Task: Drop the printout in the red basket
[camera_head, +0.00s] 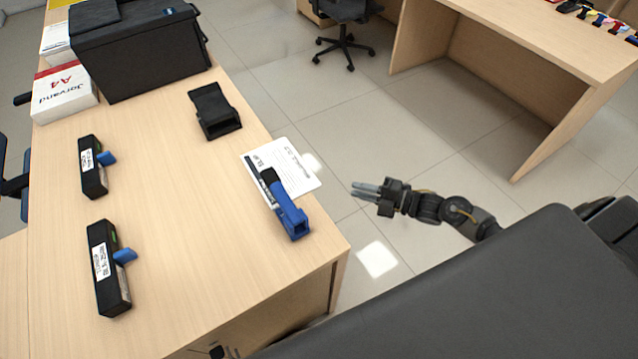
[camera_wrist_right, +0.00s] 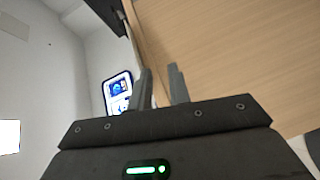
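A white printed sheet (camera_head: 290,167) lies flat at the right edge of the wooden desk, its right corner reaching past the edge. A blue stapler-like object (camera_head: 290,214) lies over its lower left part and hides some of it. No red basket shows in either view. My right gripper (camera_head: 358,190) is over the floor, right of the sheet and apart from it. In the right wrist view its two fingers (camera_wrist_right: 160,68) stand apart with nothing between them. My left gripper is not in view.
The wooden desk (camera_head: 190,230) also holds a black holder (camera_head: 214,110), two black binder-like items (camera_head: 108,265), a large black machine (camera_head: 140,50) and an A4 paper pack (camera_head: 63,93). Another desk (camera_head: 530,35) and an office chair (camera_head: 345,35) stand beyond clear tiled floor.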

